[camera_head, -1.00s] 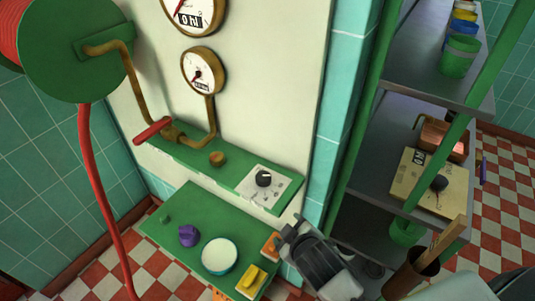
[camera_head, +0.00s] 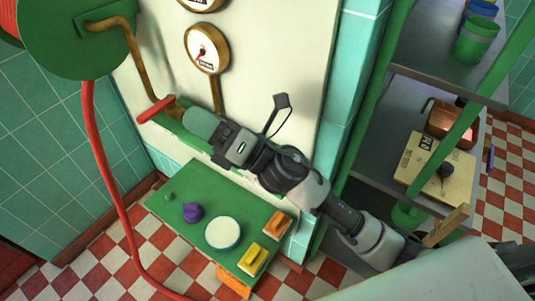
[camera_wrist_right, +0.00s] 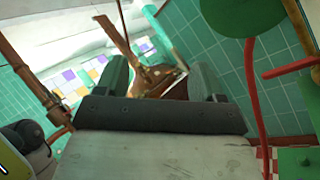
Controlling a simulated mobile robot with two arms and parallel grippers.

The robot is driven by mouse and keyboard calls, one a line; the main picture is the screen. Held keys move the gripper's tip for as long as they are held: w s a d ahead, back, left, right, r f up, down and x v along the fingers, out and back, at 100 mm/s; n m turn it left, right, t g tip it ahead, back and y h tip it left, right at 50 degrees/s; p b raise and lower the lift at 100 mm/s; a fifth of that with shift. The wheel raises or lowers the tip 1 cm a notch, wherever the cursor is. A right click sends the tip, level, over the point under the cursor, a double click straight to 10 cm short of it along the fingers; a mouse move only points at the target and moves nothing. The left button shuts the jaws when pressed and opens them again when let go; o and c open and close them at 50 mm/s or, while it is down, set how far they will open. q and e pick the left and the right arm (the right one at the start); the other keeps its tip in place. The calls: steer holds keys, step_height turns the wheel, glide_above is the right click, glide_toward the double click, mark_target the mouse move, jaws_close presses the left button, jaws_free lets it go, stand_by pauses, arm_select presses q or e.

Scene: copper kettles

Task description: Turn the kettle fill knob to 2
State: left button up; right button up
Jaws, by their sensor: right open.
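A black knob on a white plate, on the narrow green wall shelf (camera_head: 170,126), is hidden behind my right arm now. Another black knob (camera_head: 446,170) sits on a cream box (camera_head: 420,170) beside a copper kettle (camera_head: 452,122) on the right rack. I cannot tell which is the fill knob. The left gripper does not show.
A lower green shelf (camera_head: 165,218) holds a purple item (camera_head: 193,212), a white bowl (camera_head: 223,232), a yellow sponge (camera_head: 252,257) and an orange one (camera_head: 277,224). A red hose (camera_head: 105,160) hangs at left. A gauge (camera_head: 207,48) is above my gripper.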

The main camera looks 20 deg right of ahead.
steer(key=s+a+f+n+g+y, duration=0.1)
steer(key=s+a+n+g, duration=0.3)
steer(key=n+g, duration=0.85)
step_height(320, 180, down, 7)
steer(key=w+n+g+h, duration=0.2)
steer(key=n+g+h, duration=0.1)
steer(key=n+h, duration=0.65)
steer(key=w+d+f+n+t+h, duration=0.1)
steer(key=w+d+n+h, duration=0.1)
steer(key=w+d+h, duration=0.3)
steer(key=d+f+n+h, duration=0.1)
steer(key=d+h, duration=0.1)
steer(key=d, duration=0.5)
steer(key=w+d+n+t+h, duration=0.1)
steer(key=w+d+n+h, duration=0.15)
steer(key=d+h, duration=0.2)
steer(key=shift+y, duration=0.3)
steer(key=f+p, duration=0.1)
steer(key=f, duration=0.2)
steer(key=f+p, duration=0.1)
steer(key=f, duration=0.2)
steer(key=f+p, duration=0.1)
steer(key=f, duration=0.2)
steer(key=shift+w+d+f, duration=0.2)
steer(key=shift+d+f, duration=0.1)
steer(key=shift+d, duration=0.1)
steer(key=shift+f, duration=0.55)
steer(key=c, duration=0.9)
